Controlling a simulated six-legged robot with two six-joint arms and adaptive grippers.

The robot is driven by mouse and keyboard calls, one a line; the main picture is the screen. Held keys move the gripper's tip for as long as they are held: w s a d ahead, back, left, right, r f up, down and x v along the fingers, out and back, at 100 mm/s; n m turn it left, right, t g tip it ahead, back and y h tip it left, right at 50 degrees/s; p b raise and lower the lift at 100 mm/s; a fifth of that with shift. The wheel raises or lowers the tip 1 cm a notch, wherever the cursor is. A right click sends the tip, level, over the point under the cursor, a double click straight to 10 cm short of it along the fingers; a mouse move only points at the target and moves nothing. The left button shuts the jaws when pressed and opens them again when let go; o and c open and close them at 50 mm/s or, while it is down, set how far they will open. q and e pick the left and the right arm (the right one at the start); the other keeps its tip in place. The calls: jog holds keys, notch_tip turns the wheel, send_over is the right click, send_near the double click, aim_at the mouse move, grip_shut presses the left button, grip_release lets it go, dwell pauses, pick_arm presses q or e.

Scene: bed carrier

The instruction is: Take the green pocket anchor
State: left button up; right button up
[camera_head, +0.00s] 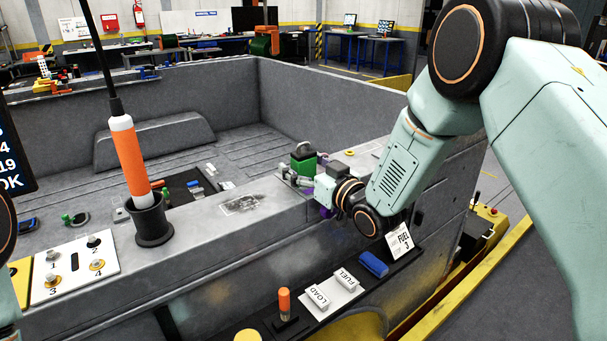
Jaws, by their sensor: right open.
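A green block with a dark top, which looks like the green pocket anchor (303,163), stands upright on the grey rim of the bed carrier (215,215). My right gripper (292,178) comes in from the right and is open at the near, lower side of the green block. The fingertips are small here, and I cannot tell whether they touch the block. The gripper and wrist hide the block's lower part. My left gripper is out of the picture; only a bit of my left arm shows at the left edge.
An orange and white antenna (129,160) stands in a black cup (149,220) on the rim. A white numbered panel (75,265) lies at left. Below the rim are LOAD and FUEL switches (332,294) and a blue block (374,263).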

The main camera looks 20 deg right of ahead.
jog(key=shift+w+d+f, duration=0.15)
jog(key=shift+w+f, duration=0.05)
jog(key=shift+w, duration=0.05)
jog(key=c, duration=0.3)
jog(key=shift+s+r, duration=0.15)
jog(key=c, duration=1.1)
jog(key=shift+c, duration=0.4)
